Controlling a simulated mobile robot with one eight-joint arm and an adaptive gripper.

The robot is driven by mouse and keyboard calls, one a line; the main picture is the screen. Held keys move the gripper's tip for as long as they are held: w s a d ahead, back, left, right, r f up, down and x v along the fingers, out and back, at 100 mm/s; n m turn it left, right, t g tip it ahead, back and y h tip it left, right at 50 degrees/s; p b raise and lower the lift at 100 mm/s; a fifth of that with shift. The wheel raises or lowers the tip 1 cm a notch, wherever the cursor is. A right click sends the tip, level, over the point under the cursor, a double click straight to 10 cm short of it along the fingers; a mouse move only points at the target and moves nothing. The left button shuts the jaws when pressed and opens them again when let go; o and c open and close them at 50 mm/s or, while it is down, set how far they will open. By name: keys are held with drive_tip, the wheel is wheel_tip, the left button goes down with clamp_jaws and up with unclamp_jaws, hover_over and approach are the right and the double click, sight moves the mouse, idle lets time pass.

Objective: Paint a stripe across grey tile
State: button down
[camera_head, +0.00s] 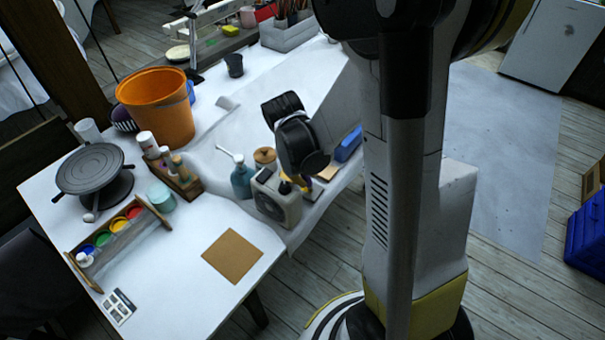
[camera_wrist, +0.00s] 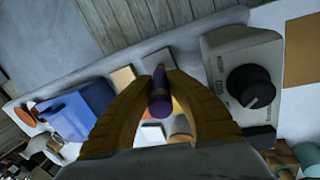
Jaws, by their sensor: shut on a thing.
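My gripper (camera_wrist: 160,88) is shut on a slim purple item (camera_wrist: 160,100) with a darker brownish tip, perhaps a brush; it is seen nearly end-on in the wrist view. Beyond the fingertips lies a pale grey square piece (camera_wrist: 158,60), possibly the grey tile, with a tan tile (camera_wrist: 122,77) to its left. The held item looks apart from both, but I cannot tell its height. In the head view my wrist hides most of the gripper. A paint tray (camera_head: 141,228) with red, yellow, green and blue wells sits at the table's front left.
A grey box with a black knob (camera_wrist: 245,75) stands close right of my gripper, and a blue item (camera_wrist: 75,115) lies to the left. A blue bottle (camera_head: 242,180), an orange bucket (camera_head: 158,108) and a black turntable (camera_head: 92,170) stand on the table. A brown board (camera_head: 232,256) lies near the front edge.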

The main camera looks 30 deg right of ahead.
drive_tip(key=shift+s+d, duration=0.25)
drive_tip(key=shift+s, duration=0.3)
drive_tip(key=shift+s+d, duration=0.25)
drive_tip(key=shift+s, duration=0.3)
wheel_tip(320, 180, up, 5)
drive_tip(key=p, duration=0.3)
drive_tip(key=shift+f, duration=0.2)
